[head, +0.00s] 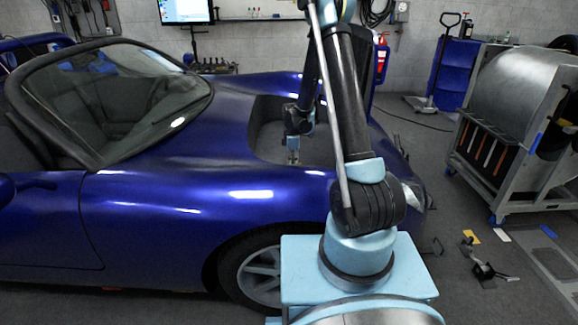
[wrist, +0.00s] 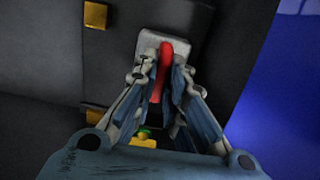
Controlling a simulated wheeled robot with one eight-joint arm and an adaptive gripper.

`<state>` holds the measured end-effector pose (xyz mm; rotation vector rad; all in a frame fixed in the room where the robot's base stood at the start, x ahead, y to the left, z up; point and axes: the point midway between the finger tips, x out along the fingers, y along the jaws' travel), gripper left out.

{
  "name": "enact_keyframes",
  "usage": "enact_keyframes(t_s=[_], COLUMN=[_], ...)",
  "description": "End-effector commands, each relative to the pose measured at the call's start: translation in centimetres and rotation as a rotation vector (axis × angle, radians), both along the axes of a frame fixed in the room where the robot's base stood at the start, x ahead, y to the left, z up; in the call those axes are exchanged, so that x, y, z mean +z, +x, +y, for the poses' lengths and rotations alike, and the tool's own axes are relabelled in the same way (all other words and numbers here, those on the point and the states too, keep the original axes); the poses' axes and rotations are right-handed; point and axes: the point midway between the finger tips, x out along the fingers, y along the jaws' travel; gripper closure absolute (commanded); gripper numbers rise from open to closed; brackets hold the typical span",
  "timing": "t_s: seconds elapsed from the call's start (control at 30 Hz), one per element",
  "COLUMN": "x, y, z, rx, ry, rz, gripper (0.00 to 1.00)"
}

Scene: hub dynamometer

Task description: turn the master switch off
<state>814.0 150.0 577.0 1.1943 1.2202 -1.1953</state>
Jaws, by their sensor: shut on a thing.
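The master switch shows in the wrist view as a red handle (wrist: 165,62) on a light grey plate (wrist: 188,46), fixed to a dark panel. My gripper (wrist: 166,72) has its two fingers on either side of the red handle and is shut on it. The fingers hide part of the handle and the plate. In the head view my gripper (head: 293,158) is inside the open recess (head: 262,140) in the front of the blue car. The switch is too small or hidden to make out there.
The blue car's body (head: 190,215) surrounds the recess. In the wrist view, brass-coloured blocks (wrist: 95,15) sit on the dark panel and blue bodywork (wrist: 280,100) is at the right. A metal-drum machine (head: 520,95) stands at the right, with tools (head: 484,268) on the floor.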

Motion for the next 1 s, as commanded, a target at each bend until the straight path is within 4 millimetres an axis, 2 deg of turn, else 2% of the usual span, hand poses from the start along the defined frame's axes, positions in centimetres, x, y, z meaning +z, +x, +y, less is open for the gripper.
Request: enact_keyframes(t_s=[0.17,0.2,0.27,0.67,0.87,1.0], x=[0.0,0.0,0.0,0.2,2.0,4.0], y=[0.2,0.2,0.2,0.1,0.1,0.1], z=[-0.1,-0.1,-0.1,0.0,-0.1,-0.1], rx=[-0.001,-0.001,-0.001,-0.001,-0.001,-0.001], ry=[-0.002,-0.002,-0.002,-0.001,-0.001,-0.001], rz=[-0.003,-0.003,-0.003,-0.001,-0.001,-0.001], gripper=[1.00,0.82,0.68,0.68,0.68,0.68])
